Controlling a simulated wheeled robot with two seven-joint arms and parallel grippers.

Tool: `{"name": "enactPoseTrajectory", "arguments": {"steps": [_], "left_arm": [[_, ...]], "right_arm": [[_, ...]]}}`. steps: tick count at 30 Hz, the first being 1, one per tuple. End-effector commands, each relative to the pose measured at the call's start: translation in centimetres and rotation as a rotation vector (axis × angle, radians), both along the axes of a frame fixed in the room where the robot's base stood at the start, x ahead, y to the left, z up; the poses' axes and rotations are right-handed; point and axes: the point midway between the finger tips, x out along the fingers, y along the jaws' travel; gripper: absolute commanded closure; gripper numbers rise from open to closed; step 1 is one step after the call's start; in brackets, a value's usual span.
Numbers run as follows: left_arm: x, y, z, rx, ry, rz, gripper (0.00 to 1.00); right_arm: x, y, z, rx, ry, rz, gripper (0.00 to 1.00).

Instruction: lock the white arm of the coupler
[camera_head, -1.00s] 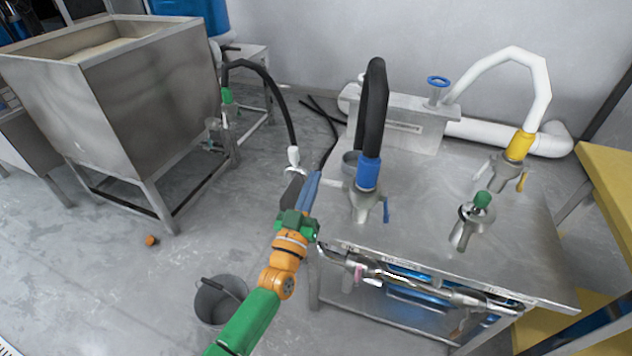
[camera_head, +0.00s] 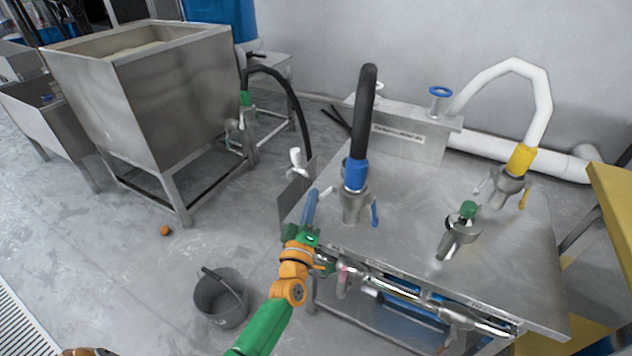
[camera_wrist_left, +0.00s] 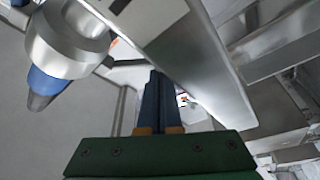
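The blue-collared coupler (camera_head: 354,206) stands upright on the steel table, with a black hose rising from it. Its blue arm (camera_head: 375,213) hangs down on the right. Its pale white arm (camera_head: 328,191) sticks out to the left, near my gripper. My left gripper (camera_head: 311,203) is at the table's left edge, left of the coupler; I see no contact. In the left wrist view its blue fingers (camera_wrist_left: 159,98) lie side by side, shut with nothing visible between them. A metal body with a blue collar (camera_wrist_left: 46,84) shows at that view's upper left. My right gripper is out of view.
The steel table (camera_head: 410,205) also carries a yellow-collared coupler (camera_head: 510,182) and a green-capped fitting (camera_head: 462,230). Pipes run under its front edge. A white-ended hose fitting (camera_head: 297,160) stands behind my gripper. A grey bucket (camera_head: 220,299) is on the floor.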

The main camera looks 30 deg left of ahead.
Motion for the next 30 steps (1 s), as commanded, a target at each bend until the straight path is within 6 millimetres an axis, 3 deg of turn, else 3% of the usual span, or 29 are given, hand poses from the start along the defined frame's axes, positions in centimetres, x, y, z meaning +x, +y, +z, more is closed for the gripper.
{"name": "enactPoseTrajectory", "arguments": {"steps": [15, 30], "left_arm": [[-0.1, -1.6, -1.3, -0.369, 0.013, -0.001, 1.00], [-0.1, -2.1, -1.6, -0.467, 0.016, 0.000, 1.00]], "right_arm": [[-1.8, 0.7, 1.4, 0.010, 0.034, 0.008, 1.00], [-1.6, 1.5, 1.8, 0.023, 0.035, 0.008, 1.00]]}}
